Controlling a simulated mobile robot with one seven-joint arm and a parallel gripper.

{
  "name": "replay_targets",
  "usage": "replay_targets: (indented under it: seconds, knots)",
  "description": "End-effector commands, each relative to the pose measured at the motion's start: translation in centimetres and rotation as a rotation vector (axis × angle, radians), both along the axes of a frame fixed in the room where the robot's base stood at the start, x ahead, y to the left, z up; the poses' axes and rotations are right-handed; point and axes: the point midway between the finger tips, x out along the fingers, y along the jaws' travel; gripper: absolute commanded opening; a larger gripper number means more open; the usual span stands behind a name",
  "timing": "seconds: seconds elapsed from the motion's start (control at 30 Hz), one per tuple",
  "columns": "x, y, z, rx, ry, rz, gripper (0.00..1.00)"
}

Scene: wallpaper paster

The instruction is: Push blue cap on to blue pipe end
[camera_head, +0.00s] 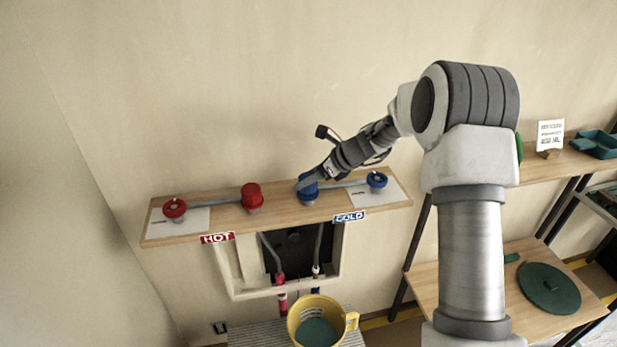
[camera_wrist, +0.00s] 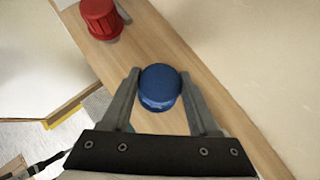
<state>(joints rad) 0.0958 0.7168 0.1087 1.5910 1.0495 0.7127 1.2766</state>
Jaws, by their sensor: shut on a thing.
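I cannot tell whether the cap touches the shelf. Below the shelf, a small blue pipe end (camera_head: 316,291) shows under the right grey hose, partly hidden by the box edge.
A red cap (camera_head: 252,196) stands left on the shelf (camera_head: 335,206); it also shows in the wrist view (camera_wrist: 101,18). A red valve (camera_head: 175,209) and a blue valve (camera_head: 377,180) flank them. Below are a wall recess (camera_head: 338,262) with hoses and a yellow bucket (camera_head: 304,334).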

Motion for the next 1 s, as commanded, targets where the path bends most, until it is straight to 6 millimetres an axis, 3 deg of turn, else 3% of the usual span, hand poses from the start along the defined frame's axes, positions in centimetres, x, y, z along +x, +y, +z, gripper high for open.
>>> replay_targets:
  seconds: [0.6,0.63,0.8,1.0]
  knots:
    - [0.0,0.0,-1.3,0.0,0.002,0.0,0.07]
    - [0.0,0.0,-1.3,0.0,0.002,0.0,0.64]
    - [0.0,0.0,-1.2,0.0,0.002,0.0,0.95]
    - [0.0,0.0,-1.2,0.0,0.0,0.0,0.96]
